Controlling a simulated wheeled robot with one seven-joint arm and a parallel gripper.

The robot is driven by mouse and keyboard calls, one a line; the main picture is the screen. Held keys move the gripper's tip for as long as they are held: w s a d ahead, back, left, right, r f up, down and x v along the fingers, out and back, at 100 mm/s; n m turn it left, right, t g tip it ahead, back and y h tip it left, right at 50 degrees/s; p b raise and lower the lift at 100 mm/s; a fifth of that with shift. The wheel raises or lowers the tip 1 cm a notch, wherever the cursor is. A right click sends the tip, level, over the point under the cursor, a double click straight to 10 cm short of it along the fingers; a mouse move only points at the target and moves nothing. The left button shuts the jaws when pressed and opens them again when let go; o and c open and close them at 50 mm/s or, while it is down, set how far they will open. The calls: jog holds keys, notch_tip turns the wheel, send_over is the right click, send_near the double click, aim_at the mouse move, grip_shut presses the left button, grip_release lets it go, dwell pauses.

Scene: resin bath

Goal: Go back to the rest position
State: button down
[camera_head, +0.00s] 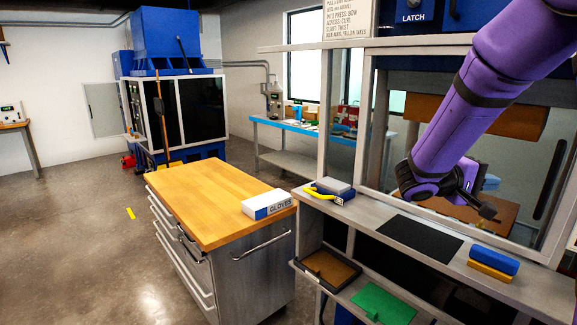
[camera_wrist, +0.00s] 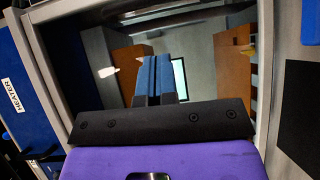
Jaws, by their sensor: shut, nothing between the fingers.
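My purple arm reaches in from the upper right in the head view. My gripper (camera_head: 488,210) hangs at its end, in front of the cabinet opening and above the grey ledge (camera_head: 365,212). In the wrist view the two blue fingers of my gripper (camera_wrist: 155,62) lie side by side, closed, with nothing seen between them. They point toward the opening of the cabinet.
Below are a tray (camera_head: 328,268) and a green plate (camera_head: 383,304). A wooden-topped cart (camera_head: 205,203) bears a gloves box (camera_head: 268,204). Floor at left is open.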

jog(key=s+a+r+t+y, duration=0.2)
jog(key=s+a+y, duration=0.6)
jog(key=s+a, duration=0.1)
jog(key=s+a+r+t+y, duration=0.2)
jog(key=s+a+t+y, duration=0.1)
jog(key=s+a+y, duration=0.6)
jog(key=shift+s+a+r, duration=0.2)
jog(key=shift+s+r, duration=0.15)
jog(key=shift+s, duration=1.45)
